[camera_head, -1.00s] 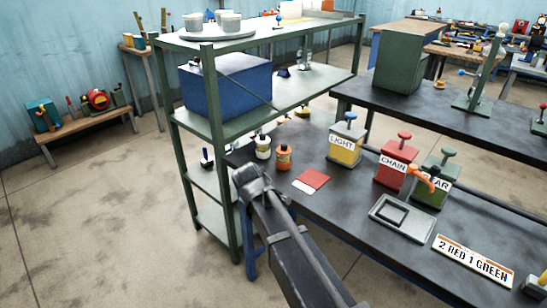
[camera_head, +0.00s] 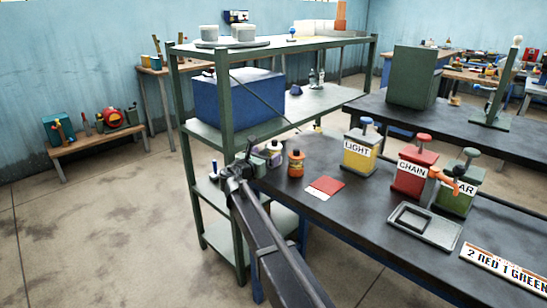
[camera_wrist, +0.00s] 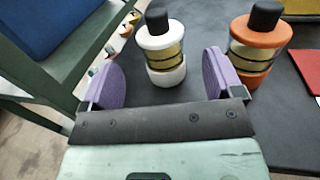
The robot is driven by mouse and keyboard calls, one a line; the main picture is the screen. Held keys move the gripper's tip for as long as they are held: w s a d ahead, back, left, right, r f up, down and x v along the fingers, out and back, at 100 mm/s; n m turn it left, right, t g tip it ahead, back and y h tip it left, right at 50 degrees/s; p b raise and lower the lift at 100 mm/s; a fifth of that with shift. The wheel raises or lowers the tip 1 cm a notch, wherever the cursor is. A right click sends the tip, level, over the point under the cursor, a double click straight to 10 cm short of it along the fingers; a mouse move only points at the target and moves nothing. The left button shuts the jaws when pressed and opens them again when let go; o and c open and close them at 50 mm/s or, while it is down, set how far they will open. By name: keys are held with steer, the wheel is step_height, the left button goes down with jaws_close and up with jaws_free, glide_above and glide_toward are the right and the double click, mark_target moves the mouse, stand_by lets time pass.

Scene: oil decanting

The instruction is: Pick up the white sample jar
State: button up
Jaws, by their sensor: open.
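The white sample jar (camera_wrist: 165,52) has a white top and base, a yellowish middle with dark bands and a black stopper. It stands upright on the dark bench. My gripper (camera_wrist: 162,80) is open, with its purple pads on either side of the view. I see no contact. In the head view the jar (camera_head: 275,151) stands at the bench's left end, just right of my gripper (camera_head: 245,163), which partly covers that area.
A similar orange jar (camera_wrist: 259,45) stands close right of the white one, near my right pad. A green shelf rack (camera_head: 226,130) rises at the left. Yellow, red and green labelled cans, a grey tray (camera_head: 425,226) and a red-white card (camera_head: 326,187) lie further right.

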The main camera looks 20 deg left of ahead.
mark_target(270, 153)
steer(key=w, duration=0.3)
steer(key=w+d, duration=0.1)
steer(key=w, duration=0.2)
steer(key=shift+d+f, duration=0.15)
steer(key=c, duration=1.1)
